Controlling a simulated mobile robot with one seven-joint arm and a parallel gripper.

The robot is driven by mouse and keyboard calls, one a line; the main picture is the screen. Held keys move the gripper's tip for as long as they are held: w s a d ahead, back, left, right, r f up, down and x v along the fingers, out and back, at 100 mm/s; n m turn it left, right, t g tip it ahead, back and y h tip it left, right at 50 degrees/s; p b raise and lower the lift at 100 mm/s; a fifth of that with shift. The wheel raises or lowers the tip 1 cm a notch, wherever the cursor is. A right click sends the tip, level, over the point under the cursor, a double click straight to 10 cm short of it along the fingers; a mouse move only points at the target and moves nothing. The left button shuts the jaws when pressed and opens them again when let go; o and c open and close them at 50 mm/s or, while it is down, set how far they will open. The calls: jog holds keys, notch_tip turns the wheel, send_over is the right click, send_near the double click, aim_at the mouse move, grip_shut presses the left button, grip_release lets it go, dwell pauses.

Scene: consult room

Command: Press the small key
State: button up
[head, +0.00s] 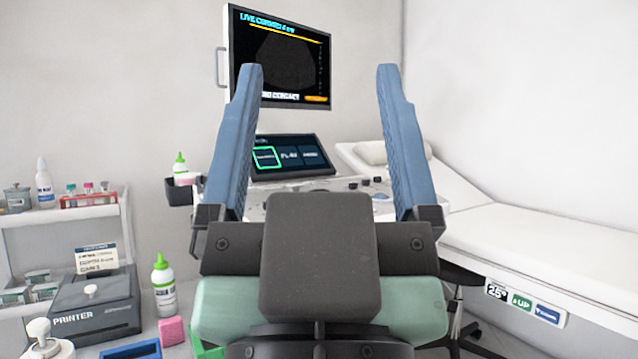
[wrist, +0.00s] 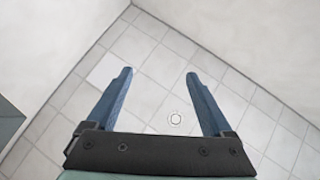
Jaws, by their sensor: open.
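My gripper (head: 318,72) is open and empty, its two blue fingers pointing up and spread wide in the head view. In the wrist view my gripper (wrist: 158,73) hangs over bare floor tiles, with nothing between the fingers. Behind it in the head view stands an ultrasound console (head: 289,185) with small dark knobs or keys (head: 353,186); my gripper hides part of its panel. Its tilted touch screen (head: 290,157) shows several tiles, the left one outlined in green. The couch side carries a green UP key (head: 521,301) and a blue key (head: 547,314). I cannot tell which is the small key.
A monitor (head: 285,60) stands above the console. A white couch (head: 540,240) fills the right. At left are a shelf cart (head: 75,215) with bottles, a printer (head: 95,305), a green-capped bottle (head: 163,285) and a pink block (head: 172,330).

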grip_shut()
dwell(1.4)
